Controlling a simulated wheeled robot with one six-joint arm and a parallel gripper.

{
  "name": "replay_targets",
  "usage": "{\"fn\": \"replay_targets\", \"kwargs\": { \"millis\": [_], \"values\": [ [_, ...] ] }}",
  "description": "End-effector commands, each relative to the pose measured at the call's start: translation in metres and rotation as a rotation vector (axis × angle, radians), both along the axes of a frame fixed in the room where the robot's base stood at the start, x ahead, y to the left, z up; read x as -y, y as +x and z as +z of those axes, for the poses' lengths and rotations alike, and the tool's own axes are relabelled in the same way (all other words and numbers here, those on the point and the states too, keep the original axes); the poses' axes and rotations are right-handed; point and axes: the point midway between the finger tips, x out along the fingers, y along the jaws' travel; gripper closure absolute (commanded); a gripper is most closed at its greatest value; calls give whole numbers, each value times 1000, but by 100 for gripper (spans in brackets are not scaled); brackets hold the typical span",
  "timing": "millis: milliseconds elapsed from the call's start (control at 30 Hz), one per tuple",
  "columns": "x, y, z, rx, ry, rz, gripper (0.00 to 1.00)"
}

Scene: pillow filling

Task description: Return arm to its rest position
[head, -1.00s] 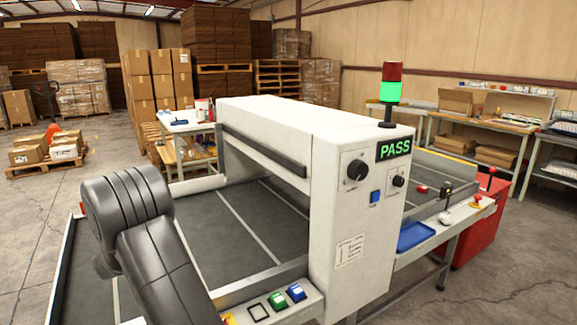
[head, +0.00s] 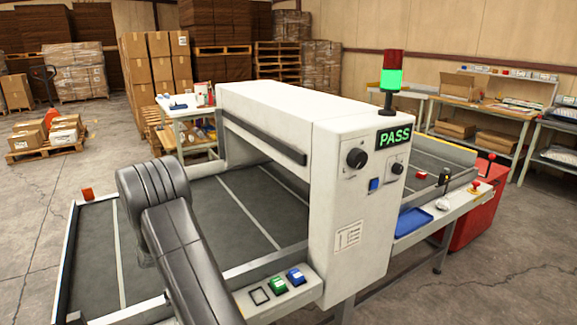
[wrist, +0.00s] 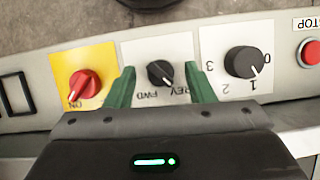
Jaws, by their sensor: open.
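I cannot tell whether the fingers touch the panel. A red knob (wrist: 84,84) on a yellow plate is to the left, and a larger black numbered knob (wrist: 243,62) is to the right. In the head view my dark grey arm reaches over the near side of the conveyor machine, and the gripper is hidden.
The white machine housing (head: 270,120) spans the conveyor belt (head: 235,205). Its display (head: 393,138) reads PASS and the green lamp (head: 391,80) is lit. Green and blue buttons (head: 287,281) sit on the near rail. A red stop button (wrist: 309,53) is at the wrist view's right edge.

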Motion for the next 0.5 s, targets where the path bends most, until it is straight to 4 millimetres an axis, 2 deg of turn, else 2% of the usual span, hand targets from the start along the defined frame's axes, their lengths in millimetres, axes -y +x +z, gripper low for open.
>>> {"fn": "replay_targets", "kwargs": {
  "millis": [500],
  "values": [
    [4, 1, 3, -2, -1, -614, 51]
  ]
}}
